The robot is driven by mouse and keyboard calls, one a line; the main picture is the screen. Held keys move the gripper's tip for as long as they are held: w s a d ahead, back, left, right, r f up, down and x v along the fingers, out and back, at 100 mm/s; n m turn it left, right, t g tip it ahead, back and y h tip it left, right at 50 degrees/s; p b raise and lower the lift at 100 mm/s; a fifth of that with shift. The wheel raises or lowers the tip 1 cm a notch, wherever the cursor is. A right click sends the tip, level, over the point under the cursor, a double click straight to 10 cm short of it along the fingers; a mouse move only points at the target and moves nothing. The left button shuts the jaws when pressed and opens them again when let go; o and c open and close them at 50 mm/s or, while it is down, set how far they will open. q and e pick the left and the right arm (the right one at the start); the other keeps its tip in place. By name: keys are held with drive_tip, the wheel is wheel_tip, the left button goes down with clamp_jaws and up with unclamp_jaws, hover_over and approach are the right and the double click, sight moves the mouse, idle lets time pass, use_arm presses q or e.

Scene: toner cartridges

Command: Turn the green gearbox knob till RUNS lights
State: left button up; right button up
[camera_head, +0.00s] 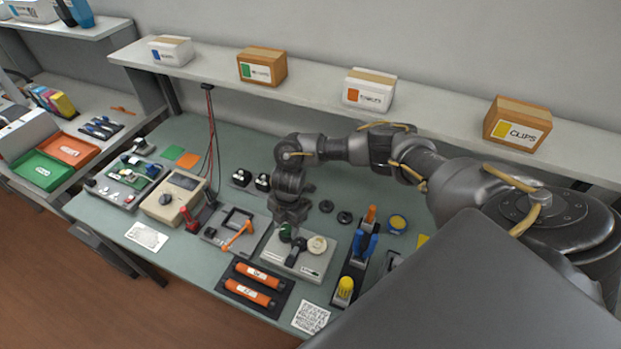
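The green knob (285,233) is at the left end of a light grey gearbox plate (303,266) on the bench. A round cream part (317,244) and a dark lever-like part (297,250) are also on this plate. My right gripper (287,224) points down directly over the green knob and partly hides it. Its fingers are too small and dark to tell whether they grip the knob. No lit RUNS light can be made out. My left gripper is not in view.
Right of the plate stands a dark tool rack (355,262) with blue, orange and yellow handles. Orange cylinders (250,285) lie in a black tray in front. A grey fixture with an orange tool (238,235) is on the left. A shelf with boxes (370,90) runs behind.

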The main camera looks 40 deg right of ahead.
drive_tip(key=shift+o, duration=0.3)
drive_tip(key=shift+f, duration=0.1)
drive_tip(key=n+b, duration=0.4)
drive_tip(key=shift+f+n+g, duration=0.2)
drive_tip(key=shift+n+g, duration=0.1)
drive_tip(key=shift+n, duration=0.1)
drive_tip(key=shift+w+r+n+h+b, duration=0.15)
drive_tip(key=shift+n+h+b, duration=0.15)
drive_tip(key=shift+n+b, duration=0.45)
drive_tip(key=shift+r+n, duration=0.1)
drive_tip(key=shift+n, duration=0.25)
